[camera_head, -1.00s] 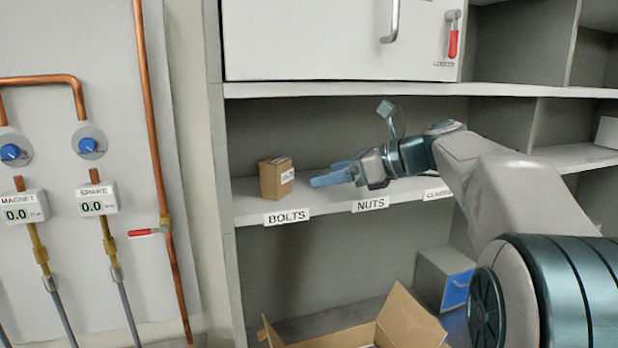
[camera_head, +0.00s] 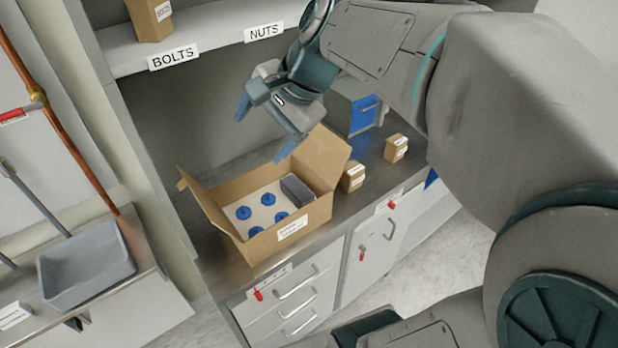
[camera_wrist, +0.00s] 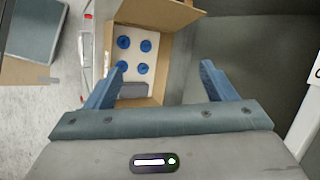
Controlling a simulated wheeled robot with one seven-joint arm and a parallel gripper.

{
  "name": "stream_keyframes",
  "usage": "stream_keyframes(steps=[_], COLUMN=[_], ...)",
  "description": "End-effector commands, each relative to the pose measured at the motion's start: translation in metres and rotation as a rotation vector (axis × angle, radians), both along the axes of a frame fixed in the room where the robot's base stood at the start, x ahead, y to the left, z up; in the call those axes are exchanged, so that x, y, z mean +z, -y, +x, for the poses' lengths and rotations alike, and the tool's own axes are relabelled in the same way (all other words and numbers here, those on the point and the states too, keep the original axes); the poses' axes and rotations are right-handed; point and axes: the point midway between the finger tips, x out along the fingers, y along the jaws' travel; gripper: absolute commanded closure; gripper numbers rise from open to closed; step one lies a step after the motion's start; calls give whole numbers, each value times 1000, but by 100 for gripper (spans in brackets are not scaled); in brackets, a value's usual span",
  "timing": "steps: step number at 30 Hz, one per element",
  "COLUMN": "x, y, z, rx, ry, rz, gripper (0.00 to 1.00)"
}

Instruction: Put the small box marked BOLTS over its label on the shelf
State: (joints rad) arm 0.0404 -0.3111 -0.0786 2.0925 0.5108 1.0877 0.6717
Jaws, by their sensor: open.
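A small brown box (camera_head: 151,19) stands on the shelf (camera_head: 122,52) just above the BOLTS label (camera_head: 173,57), cut off by the top edge of the head view. The NUTS label (camera_head: 264,32) is to its right. My gripper (camera_head: 261,131) is open and empty, below the shelf and above the open carton. In the wrist view, my gripper's two fingers (camera_wrist: 164,85) are spread, with the carton behind them and nothing between them.
An open carton (camera_head: 291,234) with blue round pieces and a grey block stands on the metal counter. Two small brown boxes, one nearer (camera_head: 353,177) and one farther (camera_head: 396,148), stand to its right. A grey bin (camera_head: 85,265) is at the lower left.

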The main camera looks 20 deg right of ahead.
Motion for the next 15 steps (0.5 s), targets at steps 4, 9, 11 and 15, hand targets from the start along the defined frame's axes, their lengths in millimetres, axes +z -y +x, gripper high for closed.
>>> stream_keyframes(steps=[4, 9, 11, 15], x=[-51, -88, -95, -102], y=[17, 37, 41, 46], z=[-57, -95, -102, -109], rx=[360, 689, 762, 839], ry=[107, 166, 174, 182], rz=[-351, -625, -678, -736], gripper=[22, 22, 22, 22])
